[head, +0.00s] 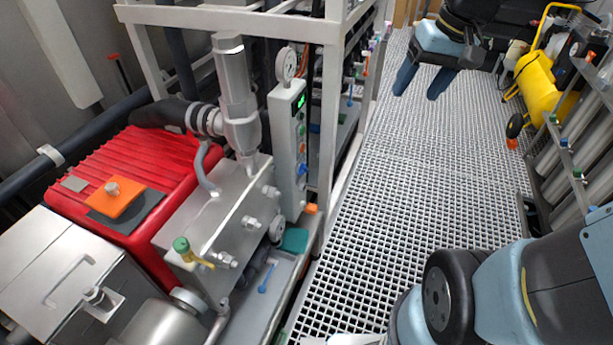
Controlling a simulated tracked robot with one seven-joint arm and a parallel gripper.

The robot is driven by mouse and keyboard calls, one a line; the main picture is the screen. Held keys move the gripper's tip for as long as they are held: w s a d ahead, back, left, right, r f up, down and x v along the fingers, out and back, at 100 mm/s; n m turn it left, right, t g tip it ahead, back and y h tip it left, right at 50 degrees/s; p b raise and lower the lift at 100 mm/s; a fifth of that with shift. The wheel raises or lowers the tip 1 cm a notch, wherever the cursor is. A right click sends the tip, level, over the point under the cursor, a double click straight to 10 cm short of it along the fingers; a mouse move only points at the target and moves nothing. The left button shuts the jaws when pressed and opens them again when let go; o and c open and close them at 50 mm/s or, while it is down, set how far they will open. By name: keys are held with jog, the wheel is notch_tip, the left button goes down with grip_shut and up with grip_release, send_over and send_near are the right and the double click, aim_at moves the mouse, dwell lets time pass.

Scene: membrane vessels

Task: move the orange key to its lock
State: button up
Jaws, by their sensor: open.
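An orange square piece (115,201) with a round metal knob on top lies on a dark pad on the red ribbed housing at the left. A small orange piece (311,208) shows at the lower right of the grey control box (287,140). I cannot tell for sure which orange piece is the key, nor make out its lock. My gripper (423,86) is at the top right, above the grating floor, with its two blue fingers apart and nothing between them. It is well away from both orange pieces.
A metal block with a tall steel valve (236,90) and a yellow-handled, green-capped tap (191,252) stands beside the red housing (75,203). White frame posts rise behind. The grating floor (390,190) is clear. A yellow cart (537,85) and pipe rack stand right.

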jog(key=w+a+f+g+y, duration=0.2)
jog(key=w+a+f+y, duration=0.1)
jog(key=w+f, duration=0.6)
jog(key=w+a+f+g+y, duration=0.1)
jog(key=w+a+f+y, duration=0.15)
jog(key=w+f, duration=0.65)
jog(key=w+a+f+g+y, duration=0.2)
jog(key=w+f+y, duration=0.3)
jog(key=f, duration=0.7)
jog(key=m+t+y, duration=0.4)
jog(key=m+t, duration=0.2)
jog(key=t, duration=0.3)
send_near(312, 209)
jog(key=w+f, duration=0.1)
jog(key=f, duration=0.1)
jog(key=shift+w+a+r, duration=0.2)
jog(key=shift+a, duration=0.25)
jog(key=shift+x, duration=4.55)
jog(key=shift+d+r, duration=0.1)
jog(key=shift+c, duration=0.4)
